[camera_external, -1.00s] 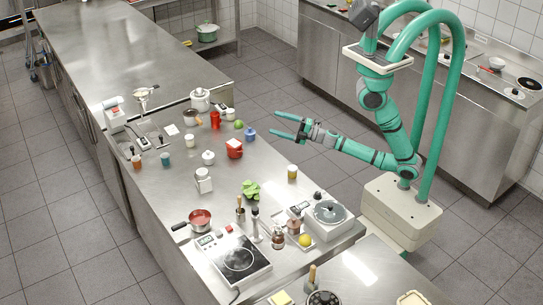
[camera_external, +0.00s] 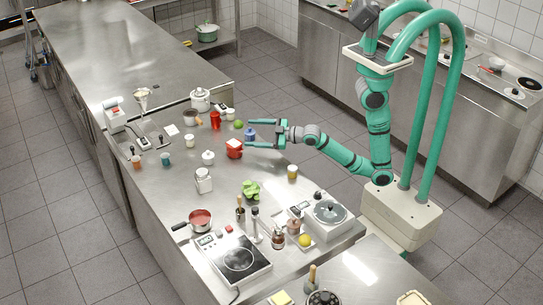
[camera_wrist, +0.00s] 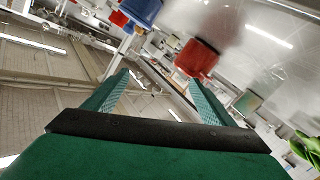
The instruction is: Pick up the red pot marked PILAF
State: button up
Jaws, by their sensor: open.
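A small red pot (camera_external: 234,149) with a pale top stands on the steel counter; no PILAF lettering can be read at this size. In the wrist view a red pot (camera_wrist: 197,60) shows ahead, in line with the right finger. My gripper (camera_external: 248,134) is open and empty at the counter's right side, its fingers pointing left. In the external view the lower fingertip is close beside the red pot; I cannot tell if it touches. In the wrist view the fingertips (camera_wrist: 158,78) are spread with nothing gripped.
A blue pot (camera_external: 250,132) shows between the fingers in the external view, and at upper left in the wrist view (camera_wrist: 142,10).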

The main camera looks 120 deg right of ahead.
aim_at(230, 155)
jog(key=w+a+y, duration=0.1)
jog(key=w+a+f+m+y, duration=0.1)
jog(key=w, duration=0.1)
jog(key=shift+w+y, duration=0.1)
jog(key=shift+y, duration=0.2)
jog(key=shift+w+d+f+m+g+y, duration=0.1)
jog(key=shift+d+f+m+g+y, duration=0.1)
jog(key=shift+m+y, duration=0.25)
jog(key=shift+d+f+m+g+y, duration=0.2)
jog(key=shift+m+y, duration=0.15)
jog(key=shift+m, duration=0.2)
jog(key=shift+w+d, duration=0.1)
jog(key=shift+w, duration=0.05)
jog(key=x, duration=1)
jog(key=shift+w+f, duration=0.25)
jog(key=c, duration=1.4)
